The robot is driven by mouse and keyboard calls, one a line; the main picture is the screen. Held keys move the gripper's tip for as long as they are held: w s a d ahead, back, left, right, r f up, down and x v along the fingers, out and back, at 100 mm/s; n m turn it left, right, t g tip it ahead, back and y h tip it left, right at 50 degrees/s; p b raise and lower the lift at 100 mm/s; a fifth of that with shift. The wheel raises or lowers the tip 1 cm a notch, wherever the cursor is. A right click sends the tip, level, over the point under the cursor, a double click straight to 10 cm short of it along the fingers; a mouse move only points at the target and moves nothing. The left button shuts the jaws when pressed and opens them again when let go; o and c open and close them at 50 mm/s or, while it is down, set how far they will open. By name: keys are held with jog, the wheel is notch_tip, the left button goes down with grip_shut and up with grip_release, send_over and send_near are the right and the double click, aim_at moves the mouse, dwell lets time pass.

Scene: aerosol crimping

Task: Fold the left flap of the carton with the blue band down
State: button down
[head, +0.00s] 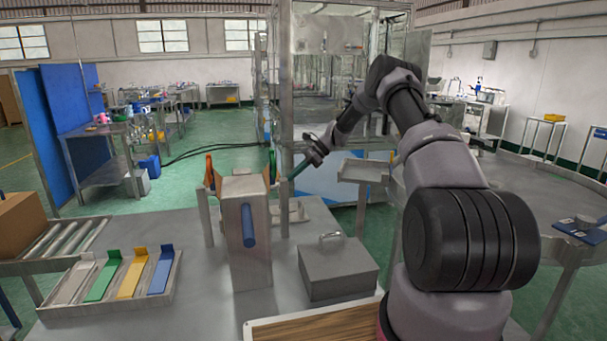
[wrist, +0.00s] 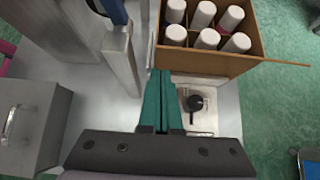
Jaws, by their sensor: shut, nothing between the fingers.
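An open brown carton (wrist: 210,58) stands at the top of the wrist view, with several white-capped cans (wrist: 205,14) in rows inside. One flap (wrist: 285,62) sticks out from its lower right corner. A thin edge runs along its left side; I cannot tell how that flap stands. No blue band shows there. In the head view the carton is mostly hidden behind a grey pillar. My gripper (wrist: 160,73) has teal fingers, shut and empty, with tips close to the carton's lower left corner; contact is unclear. In the head view my gripper (head: 292,174) is right of the pillar.
The grey pillar (head: 236,270) with a blue bar (head: 249,225) stands in front. A grey lidded box (head: 338,270) is to its right. A tray (head: 166,300) with coloured strips lies left. A pale tray with a black knob (wrist: 195,103) lies right of my fingers in the wrist view.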

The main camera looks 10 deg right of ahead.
jog(key=shift+a+r, duration=0.45)
jog(key=shift+a, duration=0.3)
jog(key=shift+a+r+h, duration=0.3)
jog(key=shift+h, duration=0.1)
